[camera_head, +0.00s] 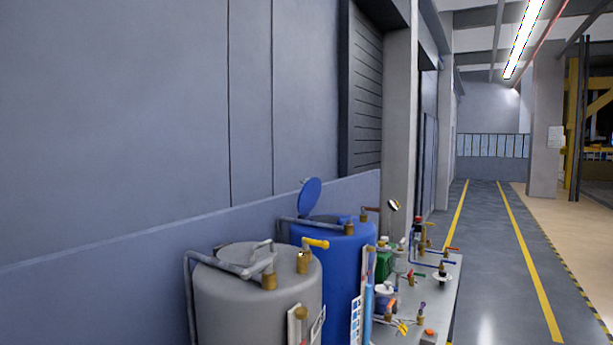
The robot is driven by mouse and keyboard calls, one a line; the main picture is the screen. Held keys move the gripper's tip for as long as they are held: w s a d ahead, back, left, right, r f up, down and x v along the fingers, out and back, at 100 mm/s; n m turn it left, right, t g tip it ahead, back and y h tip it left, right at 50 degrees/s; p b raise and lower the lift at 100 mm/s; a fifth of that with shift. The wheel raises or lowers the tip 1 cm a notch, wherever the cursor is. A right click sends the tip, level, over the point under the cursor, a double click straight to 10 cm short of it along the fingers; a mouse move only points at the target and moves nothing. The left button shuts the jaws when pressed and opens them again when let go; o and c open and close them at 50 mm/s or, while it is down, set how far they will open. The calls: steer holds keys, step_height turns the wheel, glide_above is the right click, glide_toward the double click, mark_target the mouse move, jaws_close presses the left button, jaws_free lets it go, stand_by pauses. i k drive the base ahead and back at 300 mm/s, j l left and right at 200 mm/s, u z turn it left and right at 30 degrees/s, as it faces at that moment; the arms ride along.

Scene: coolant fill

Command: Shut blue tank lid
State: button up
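The blue tank (334,256) stands against the wall at the lower middle of the head camera view. Its round blue lid (309,195) stands open, tilted up above the back left of the tank top. The tank's opening is hard to make out from here. A brass fitting (348,227) sits on the tank top near its right edge. My gripper and arm do not show in this view.
A bench (446,290) with several valves and bottles lies to the right. The yellow-lined aisle (492,240) further right is clear.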

mark_target(309, 194)
steer(key=i+l+u, duration=0.2)
steer(key=i+l, duration=0.55)
steer(key=i+l+u, duration=0.2)
steer(key=i+l, duration=0.5)
steer(key=l, duration=0.15)
